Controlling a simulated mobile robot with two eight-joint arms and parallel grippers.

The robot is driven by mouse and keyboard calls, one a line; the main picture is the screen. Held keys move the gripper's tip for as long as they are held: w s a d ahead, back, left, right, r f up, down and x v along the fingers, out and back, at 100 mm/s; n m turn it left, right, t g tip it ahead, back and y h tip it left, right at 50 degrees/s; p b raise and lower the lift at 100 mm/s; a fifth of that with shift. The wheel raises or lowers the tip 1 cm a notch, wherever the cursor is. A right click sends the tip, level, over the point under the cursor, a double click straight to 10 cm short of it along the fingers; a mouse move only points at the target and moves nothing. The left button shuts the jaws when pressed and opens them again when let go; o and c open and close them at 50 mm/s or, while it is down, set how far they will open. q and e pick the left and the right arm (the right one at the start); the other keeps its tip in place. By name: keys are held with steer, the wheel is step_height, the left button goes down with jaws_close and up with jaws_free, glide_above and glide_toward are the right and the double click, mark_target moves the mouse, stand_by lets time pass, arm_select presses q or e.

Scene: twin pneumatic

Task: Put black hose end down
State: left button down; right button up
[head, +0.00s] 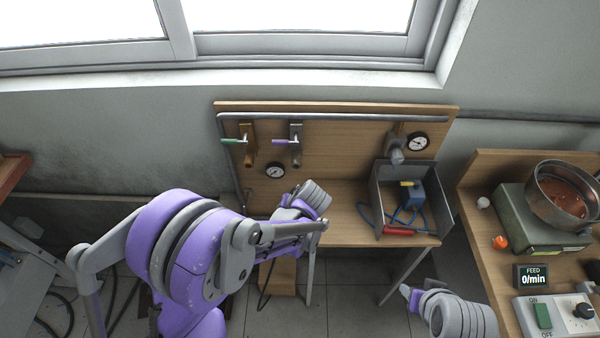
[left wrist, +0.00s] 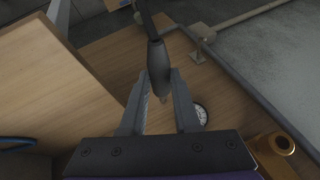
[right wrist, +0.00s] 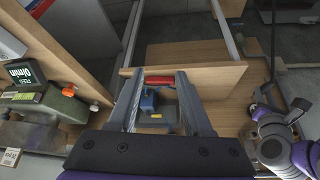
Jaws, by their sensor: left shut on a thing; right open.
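The black hose end (left wrist: 157,68) is a dark tapered grip with a thin black hose running up out of the left wrist view. My left gripper (left wrist: 160,82) is shut on it, with a finger on each side. The wooden bench top (left wrist: 105,65) lies behind it in that view; I cannot tell whether the hose end touches it. In the head view my left arm and wrist (head: 312,198) are over the bench's left part, and the hose end is hidden or too small to tell. My right gripper (right wrist: 156,78) is open and empty, in front of the bench's right side.
A grey bin (head: 433,184) on the right of the bench holds a blue block (head: 410,199) and blue hose. A red-handled tool (head: 398,231) lies at its front. Valves, gauges and a pipe (head: 330,117) line the backboard. A feeder bowl (head: 565,190) stands at right.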

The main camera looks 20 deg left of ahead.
steer(key=shift+o, duration=1.3)
steer(key=shift+w, duration=0.1)
steer(key=w+a+r+m+y, duration=0.1)
steer(key=w+a+m+y, duration=0.35)
steer(key=w, duration=0.65)
steer(key=w+a+r+m+y, duration=0.1)
steer(key=w+a+y, duration=0.55)
steer(key=w, duration=0.45)
arm_select(q)
steer(key=w+d+r+m+t+h, duration=0.2)
steer(key=d+r+m, duration=0.5)
steer(key=d+r, duration=0.4)
steer(key=shift+w+d+m+h, duration=0.3)
steer(key=shift+w+d+h, duration=0.5)
steer(key=shift+w, duration=0.35)
arm_select(e)
steer(key=x, duration=1.1)
steer(key=shift+r+y, duration=0.3)
steer(key=shift+y, duration=0.1)
steer(key=shift+w+a, duration=0.1)
steer(key=shift+w, duration=0.05)
jaws_close()
arm_select(q)
steer(key=c, duration=0.6)
jaws_free()
